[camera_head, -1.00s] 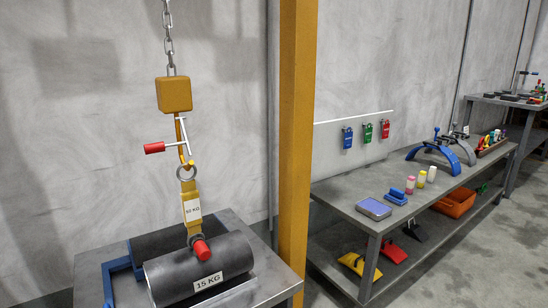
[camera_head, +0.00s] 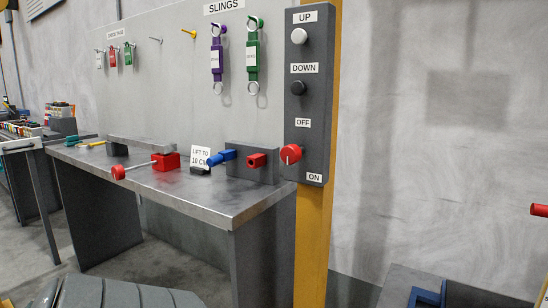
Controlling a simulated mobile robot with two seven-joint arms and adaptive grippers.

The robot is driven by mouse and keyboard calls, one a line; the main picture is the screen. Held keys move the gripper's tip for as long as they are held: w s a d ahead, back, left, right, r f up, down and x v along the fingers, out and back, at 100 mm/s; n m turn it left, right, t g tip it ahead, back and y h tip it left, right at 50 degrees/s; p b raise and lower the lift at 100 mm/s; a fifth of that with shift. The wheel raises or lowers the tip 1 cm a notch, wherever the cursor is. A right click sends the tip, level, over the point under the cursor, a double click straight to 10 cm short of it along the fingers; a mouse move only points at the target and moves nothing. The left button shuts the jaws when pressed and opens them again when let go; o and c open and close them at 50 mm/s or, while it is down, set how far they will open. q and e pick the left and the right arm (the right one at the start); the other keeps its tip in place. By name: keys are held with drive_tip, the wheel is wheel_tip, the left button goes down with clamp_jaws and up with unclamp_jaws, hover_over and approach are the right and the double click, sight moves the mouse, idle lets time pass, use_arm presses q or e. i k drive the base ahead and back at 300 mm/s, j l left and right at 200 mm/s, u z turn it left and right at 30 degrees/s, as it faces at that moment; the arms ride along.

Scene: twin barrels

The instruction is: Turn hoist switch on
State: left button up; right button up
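The hoist control panel (camera_head: 308,95) is a dark grey upright box on a yellow post (camera_head: 326,235). It carries a white button marked UP (camera_head: 298,36) and a black button marked DOWN (camera_head: 297,88). Lower down is the hoist switch (camera_head: 290,153), a red knob between the OFF label (camera_head: 303,123) and the ON label (camera_head: 315,177). The knob sticks out toward me; I cannot tell which setting it is in. Neither my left gripper nor my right gripper is in view.
A grey workbench (camera_head: 215,208) stands left of the post with red and blue fittings on it. A purple sling (camera_head: 217,58) and a green sling (camera_head: 252,60) hang above. A table corner (camera_head: 392,290) with a blue frame (camera_head: 426,297) shows at lower right.

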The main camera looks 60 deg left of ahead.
sight(290, 154)
drive_tip(key=u, duration=1.95)
